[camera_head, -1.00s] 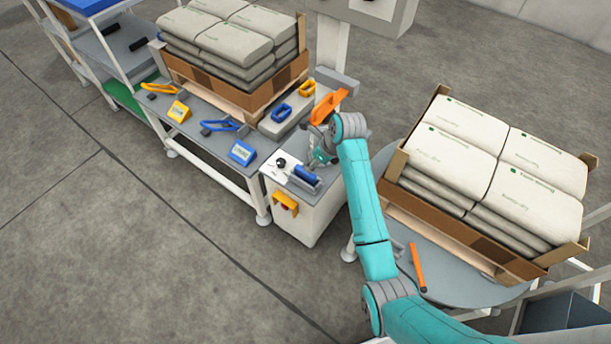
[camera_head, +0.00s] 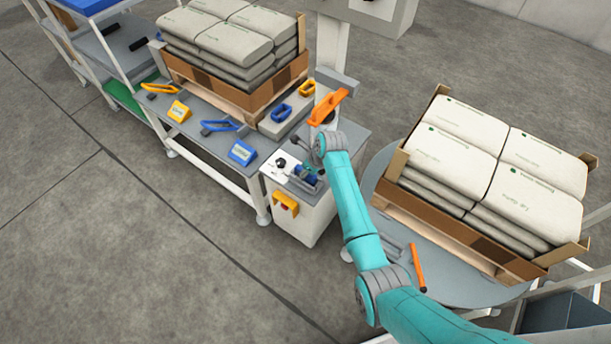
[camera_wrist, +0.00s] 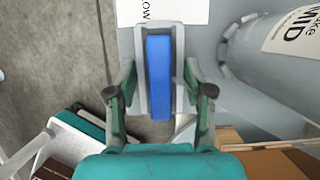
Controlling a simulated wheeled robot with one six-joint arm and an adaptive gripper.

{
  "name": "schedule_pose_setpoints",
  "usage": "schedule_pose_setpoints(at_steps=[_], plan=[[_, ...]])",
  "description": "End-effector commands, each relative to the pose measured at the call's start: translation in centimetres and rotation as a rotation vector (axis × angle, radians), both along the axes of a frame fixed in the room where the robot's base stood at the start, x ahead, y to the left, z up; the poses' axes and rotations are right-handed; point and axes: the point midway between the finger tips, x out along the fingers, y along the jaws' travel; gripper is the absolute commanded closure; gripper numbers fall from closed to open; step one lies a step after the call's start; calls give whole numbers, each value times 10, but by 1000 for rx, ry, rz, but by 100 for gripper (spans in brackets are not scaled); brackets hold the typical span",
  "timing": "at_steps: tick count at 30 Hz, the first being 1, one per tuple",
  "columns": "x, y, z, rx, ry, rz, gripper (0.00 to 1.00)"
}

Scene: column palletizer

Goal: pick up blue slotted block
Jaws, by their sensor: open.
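A blue block (camera_wrist: 159,80) lies lengthwise in a light grey cradle in the wrist view; no slot shows from this angle. In the head view this blue block (camera_head: 311,177) is on the white cabinet, partly hidden by my gripper. My gripper (camera_wrist: 158,93) is open, with one finger on each side of the block and its cradle. Gaps show between the fingertips and the block. The fingers also show over the cabinet top in the head view (camera_head: 305,172).
Blue and yellow slotted pieces sit on a grey ledge (camera_head: 295,118) behind. An orange lever (camera_head: 328,107) stands close to my wrist. A cylinder labelled "MID" (camera_wrist: 280,45) is right in the wrist view. A sack-loaded pallet (camera_head: 440,225) stands at right.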

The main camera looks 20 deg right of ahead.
Motion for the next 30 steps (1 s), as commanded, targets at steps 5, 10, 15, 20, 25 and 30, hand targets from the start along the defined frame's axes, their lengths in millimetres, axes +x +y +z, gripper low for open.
schedule_pose_setpoints(at_steps=[5,10,15,20,25,30], plan=[[0,0,-1,0,0,0,48],[0,0,-1,0,0,0,78],[0,0,-1,0,0,0,100],[0,0,-1,0,0,0,100],[1,0,5,0,-2,0,100],[1,0,31,-1,-4,0,100]])
